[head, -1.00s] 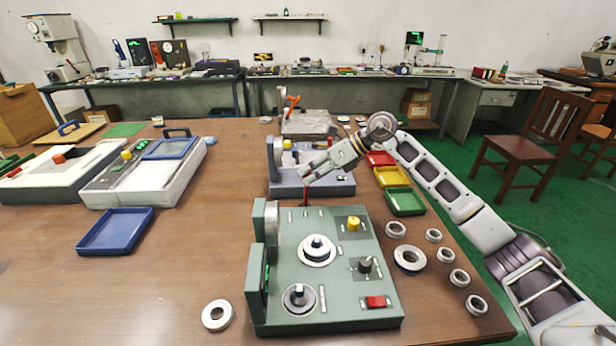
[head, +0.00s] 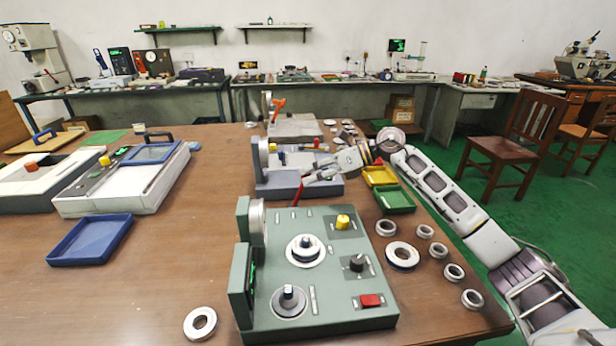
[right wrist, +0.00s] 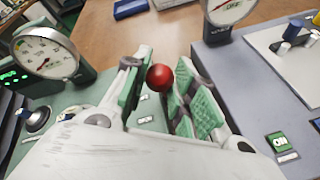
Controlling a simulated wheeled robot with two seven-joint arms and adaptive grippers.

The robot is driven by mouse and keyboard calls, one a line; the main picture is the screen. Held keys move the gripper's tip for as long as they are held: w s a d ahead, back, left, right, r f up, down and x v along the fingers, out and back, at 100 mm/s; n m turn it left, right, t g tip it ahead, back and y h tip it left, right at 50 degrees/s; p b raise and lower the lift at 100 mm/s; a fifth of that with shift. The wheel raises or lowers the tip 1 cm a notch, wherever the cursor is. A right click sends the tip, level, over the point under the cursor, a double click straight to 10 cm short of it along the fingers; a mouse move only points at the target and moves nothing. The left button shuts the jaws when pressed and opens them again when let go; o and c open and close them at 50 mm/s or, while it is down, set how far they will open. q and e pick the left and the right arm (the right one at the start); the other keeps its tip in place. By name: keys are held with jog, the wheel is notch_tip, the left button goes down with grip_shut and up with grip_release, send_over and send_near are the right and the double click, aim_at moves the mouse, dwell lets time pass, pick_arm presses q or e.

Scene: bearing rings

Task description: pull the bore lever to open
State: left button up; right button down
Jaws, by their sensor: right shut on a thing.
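The bore lever (head: 296,194) is a thin red lever at the back edge of the green gauge machine (head: 328,282), leaning slightly right at its top. Its red ball knob (right wrist: 160,77) shows in the right wrist view. My left gripper is not in view.
A grey-blue machine (head: 290,190) stands close behind the gripper. Yellow (head: 380,177) and green (head: 396,199) trays lie to the right, with several metal rings (head: 403,254) in front. A blue tray (head: 90,240) lies on the left.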

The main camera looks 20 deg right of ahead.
jog(key=shift+s+d+f, duration=0.1)
jog(key=shift+d+f, duration=0.3)
jog(key=shift+d, duration=0.25)
jog(key=shift+f, duration=0.1)
jog(key=c, duration=1.2)
grip_release()
jog(key=shift+d, duration=0.15)
jog(key=shift+o, duration=0.2)
jog(key=shift+r, duration=0.2)
jog(key=v, duration=1.1)
jog(key=shift+d+r, duration=0.2)
jog(key=shift+d, duration=0.15)
jog(key=shift+s, duration=0.1)
